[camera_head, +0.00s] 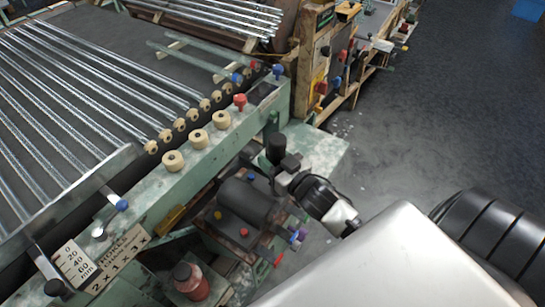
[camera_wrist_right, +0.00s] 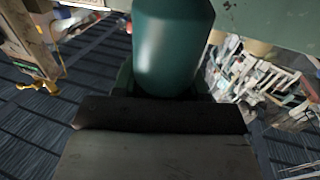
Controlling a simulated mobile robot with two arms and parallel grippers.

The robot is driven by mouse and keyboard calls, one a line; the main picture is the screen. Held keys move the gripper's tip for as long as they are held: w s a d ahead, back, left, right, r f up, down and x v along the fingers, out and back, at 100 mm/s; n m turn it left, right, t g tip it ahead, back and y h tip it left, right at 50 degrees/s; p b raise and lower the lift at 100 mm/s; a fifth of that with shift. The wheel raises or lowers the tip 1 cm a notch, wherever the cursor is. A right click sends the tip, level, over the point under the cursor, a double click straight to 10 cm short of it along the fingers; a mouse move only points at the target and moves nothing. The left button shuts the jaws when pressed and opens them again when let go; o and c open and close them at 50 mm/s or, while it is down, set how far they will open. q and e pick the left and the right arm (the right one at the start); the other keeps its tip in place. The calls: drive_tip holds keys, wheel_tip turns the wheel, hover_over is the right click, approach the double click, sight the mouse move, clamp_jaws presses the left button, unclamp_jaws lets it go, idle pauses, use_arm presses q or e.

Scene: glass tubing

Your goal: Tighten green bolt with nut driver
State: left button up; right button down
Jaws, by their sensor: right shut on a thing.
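My right gripper (camera_head: 276,150) is beside the green side of the roller bench, near its right end. It is shut on a smooth dark green cylinder (camera_wrist_right: 172,45), which looks like the nut driver's handle. In the head view a dark green piece (camera_head: 272,121) shows just beyond the fingers, against the bench side. The driver's working end is not clear in either view. I cannot pick out the green bolt; the bench or the gripper may hide it. My left gripper is not in view.
The bench (camera_head: 205,150) carries metal rods, cream rollers (camera_head: 173,161), a red-headed bolt (camera_head: 240,101) and a blue-headed one (camera_head: 121,205). A dark motor (camera_head: 245,200) sits below my gripper, near a red bottle (camera_head: 190,281). Open floor (camera_head: 440,110) lies at right.

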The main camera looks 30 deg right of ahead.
sight(272, 141)
drive_tip(key=shift+f+b, duration=0.3)
drive_tip(key=shift+f, duration=0.15)
idle(0.6)
drive_tip(key=shift+f, duration=0.35)
idle(1.2)
wheel_tip(272, 141, up, 8)
drive_tip(key=p, duration=0.8)
idle(0.4)
